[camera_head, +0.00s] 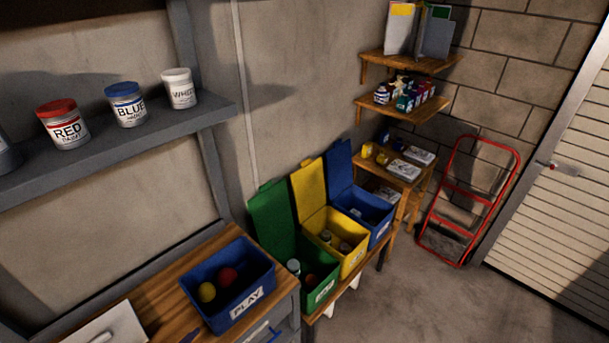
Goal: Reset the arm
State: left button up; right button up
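Neither of my grippers shows in the head view, and no arm link of mine can be made out for sure. The task names no object. A blue bin labelled PLAY (225,293) sits on a wooden worktop (168,287) at the lower middle. It holds a yellow ball (207,292) and a red ball (228,277).
Paint cans labelled RED (64,128), BLUE (128,106) and WHITE (179,90) stand on a grey shelf (110,150). Open green (319,293), yellow (351,260) and blue (379,232) lidded bins stand beyond. The floor (450,305) is clear.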

pick_arm(q)
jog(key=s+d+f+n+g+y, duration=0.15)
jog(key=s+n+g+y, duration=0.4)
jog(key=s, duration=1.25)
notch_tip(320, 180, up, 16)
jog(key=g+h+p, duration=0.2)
jog(key=p, duration=1.4)
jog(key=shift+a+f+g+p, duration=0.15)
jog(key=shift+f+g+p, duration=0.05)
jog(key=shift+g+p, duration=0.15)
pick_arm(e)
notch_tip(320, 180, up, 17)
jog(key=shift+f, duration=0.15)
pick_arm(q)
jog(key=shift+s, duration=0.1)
